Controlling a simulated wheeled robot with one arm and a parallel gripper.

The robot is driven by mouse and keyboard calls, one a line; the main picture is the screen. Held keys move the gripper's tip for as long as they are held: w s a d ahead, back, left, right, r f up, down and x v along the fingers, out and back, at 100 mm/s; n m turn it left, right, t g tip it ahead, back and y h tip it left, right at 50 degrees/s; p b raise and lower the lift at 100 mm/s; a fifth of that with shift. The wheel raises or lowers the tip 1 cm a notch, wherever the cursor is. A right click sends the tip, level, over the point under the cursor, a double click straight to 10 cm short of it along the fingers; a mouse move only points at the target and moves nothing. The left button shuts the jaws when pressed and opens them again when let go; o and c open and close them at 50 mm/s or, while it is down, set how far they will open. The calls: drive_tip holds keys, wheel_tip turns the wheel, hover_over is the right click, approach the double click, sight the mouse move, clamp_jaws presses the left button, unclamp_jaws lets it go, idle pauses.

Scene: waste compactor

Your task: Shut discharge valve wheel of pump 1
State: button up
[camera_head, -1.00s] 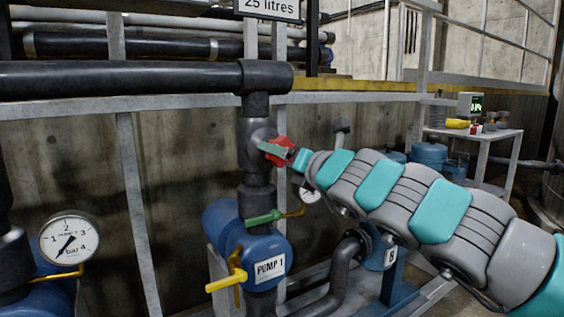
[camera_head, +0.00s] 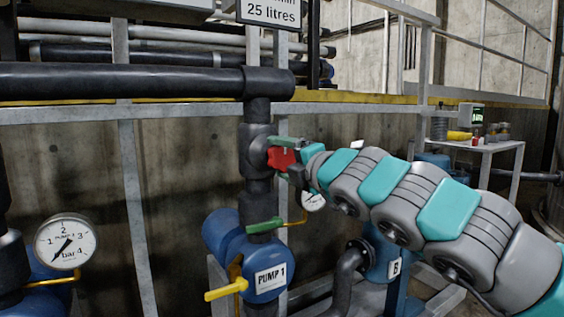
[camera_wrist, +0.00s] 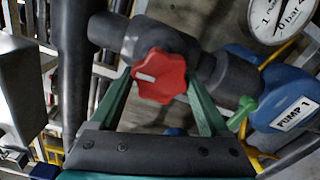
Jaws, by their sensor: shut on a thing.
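The red valve wheel (camera_head: 281,159) sits on the side of the dark vertical pipe above the blue pump (camera_head: 262,272) labelled PUMP 1. In the wrist view the red wheel (camera_wrist: 159,76) shows a white mark on its face and lies between the two green fingers. My gripper (camera_head: 287,157) reaches in from the right and is shut on the wheel, with one finger above it and the other below it. The far side of the wheel is hidden by the valve body. In the wrist view my gripper (camera_wrist: 160,95) has a finger at either side of the rim.
A pressure gauge (camera_head: 65,243) is at the lower left. A thick black pipe (camera_head: 120,80) runs across above. A side table (camera_head: 485,147) with small items stands at the right.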

drive_tip(key=shift+m, duration=0.3)
drive_tip(key=o, duration=1.2)
drive_tip(key=shift+d, duration=0.1)
drive_tip(key=b+v, duration=0.1)
drive_tip(key=v, duration=0.6)
drive_tip(key=shift+s+d+b, duration=0.15)
drive_tip(key=shift+s+b, duration=0.15)
